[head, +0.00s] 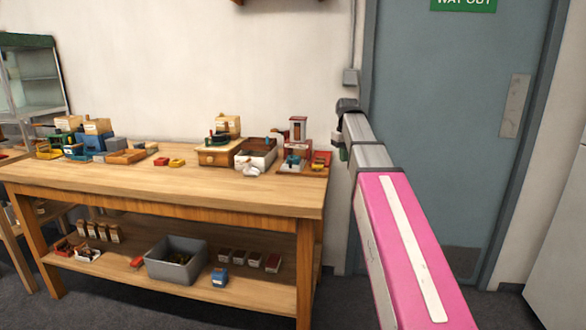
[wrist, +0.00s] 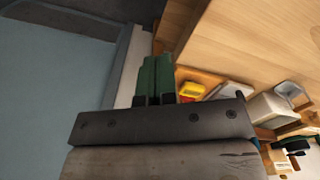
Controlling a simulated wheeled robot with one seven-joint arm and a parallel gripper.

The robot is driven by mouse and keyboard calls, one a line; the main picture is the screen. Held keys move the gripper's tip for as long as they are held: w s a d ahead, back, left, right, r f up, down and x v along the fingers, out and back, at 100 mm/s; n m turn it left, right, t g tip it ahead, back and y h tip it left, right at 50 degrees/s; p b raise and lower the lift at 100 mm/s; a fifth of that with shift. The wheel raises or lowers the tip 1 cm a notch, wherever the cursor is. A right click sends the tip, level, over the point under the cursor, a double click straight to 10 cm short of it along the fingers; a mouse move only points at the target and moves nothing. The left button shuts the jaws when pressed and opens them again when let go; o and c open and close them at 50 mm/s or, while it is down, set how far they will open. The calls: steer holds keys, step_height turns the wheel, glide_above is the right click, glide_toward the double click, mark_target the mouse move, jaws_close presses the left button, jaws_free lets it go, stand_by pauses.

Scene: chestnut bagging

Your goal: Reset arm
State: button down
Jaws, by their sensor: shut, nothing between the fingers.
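My gripper (head: 341,150) is at the end of my raised pink and grey arm, in the middle right of the head view. It is held in the air just right of the workbench, in front of the wall beside the door. In the wrist view its green fingers (wrist: 155,76) lie side by side, shut, with nothing seen between them. The grey bar of the gripper body hides what lies below it in that view.
The wooden workbench (head: 145,186) carries boxes, a white-grey bin (head: 256,154) and small red and yellow items at its right end. A grey bin (head: 176,268) sits on its lower shelf. A blue-grey door (head: 440,130) stands behind my arm.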

steer(key=s+f+m, duration=0.1)
steer(key=s+f, duration=0.3)
steer(key=f, duration=0.7)
steer(key=s+f+m, duration=0.1)
steer(key=s+f, duration=0.2)
steer(key=f, duration=0.8)
steer(key=s+f+m, duration=0.1)
steer(key=s+f, duration=1.4)
steer(key=f, duration=0.4)
steer(key=shift+f+m, duration=0.2)
steer(key=shift+m, duration=0.1)
